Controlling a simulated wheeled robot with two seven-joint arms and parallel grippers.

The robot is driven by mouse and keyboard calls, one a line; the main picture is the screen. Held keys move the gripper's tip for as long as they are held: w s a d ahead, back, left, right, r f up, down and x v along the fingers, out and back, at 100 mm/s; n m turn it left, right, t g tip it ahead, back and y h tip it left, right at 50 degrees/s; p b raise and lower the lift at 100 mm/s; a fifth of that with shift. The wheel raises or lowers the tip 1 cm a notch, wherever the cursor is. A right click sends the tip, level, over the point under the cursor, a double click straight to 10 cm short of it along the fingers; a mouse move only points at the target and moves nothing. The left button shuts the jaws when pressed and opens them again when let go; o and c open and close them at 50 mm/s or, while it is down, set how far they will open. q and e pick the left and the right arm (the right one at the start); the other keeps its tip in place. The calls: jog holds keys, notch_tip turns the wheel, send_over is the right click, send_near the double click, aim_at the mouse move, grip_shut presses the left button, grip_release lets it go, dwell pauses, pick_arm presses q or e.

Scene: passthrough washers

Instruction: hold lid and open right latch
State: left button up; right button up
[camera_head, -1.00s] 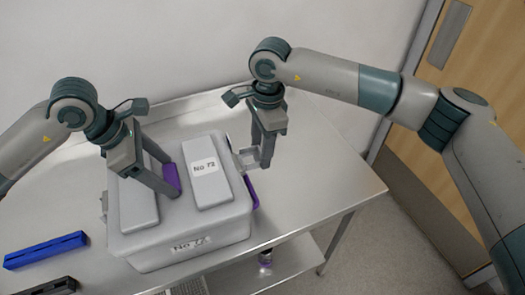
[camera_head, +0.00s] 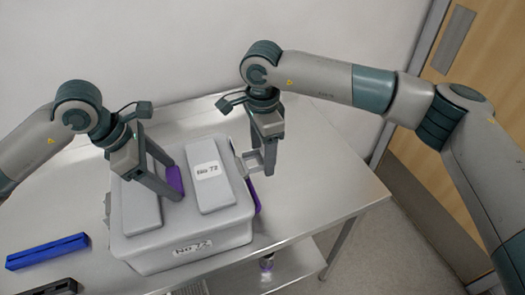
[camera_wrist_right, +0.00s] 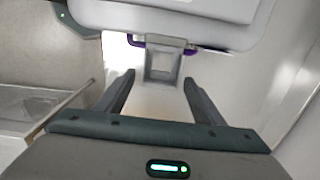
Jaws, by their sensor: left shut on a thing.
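A grey box (camera_head: 185,257) labelled No 72 stands on the metal table, its grey lid (camera_head: 212,190) resting on top. My left gripper (camera_head: 177,183) is shut on the purple handle (camera_head: 173,179) in the middle of the lid. The right latch (camera_head: 250,162) is a grey frame sticking out from the box's right side; it also shows in the right wrist view (camera_wrist_right: 163,62). My right gripper (camera_head: 268,166) is open beside this latch. In the right wrist view its fingertips (camera_wrist_right: 158,80) point towards the latch, one on each side; contact cannot be told.
The steel table (camera_head: 315,180) is clear to the right of the box. A blue bar (camera_head: 47,251) and a dark block (camera_head: 50,288) lie at the front left. A wall stands behind, a wooden door at right.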

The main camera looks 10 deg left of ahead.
aim_at(262, 160)
jog(key=shift+r, duration=0.15)
notch_tip(262, 160, up, 12)
dwell(0.6)
jog(key=shift+f, duration=0.2)
pick_arm(q)
jog(key=o, duration=2)
jog(key=shift+r, duration=0.15)
pick_arm(e)
jog(key=shift+r, duration=0.1)
pick_arm(q)
jog(key=shift+r+p, duration=1.7)
jog(key=shift+r, duration=1.7)
pick_arm(e)
jog(key=shift+r, duration=1.6)
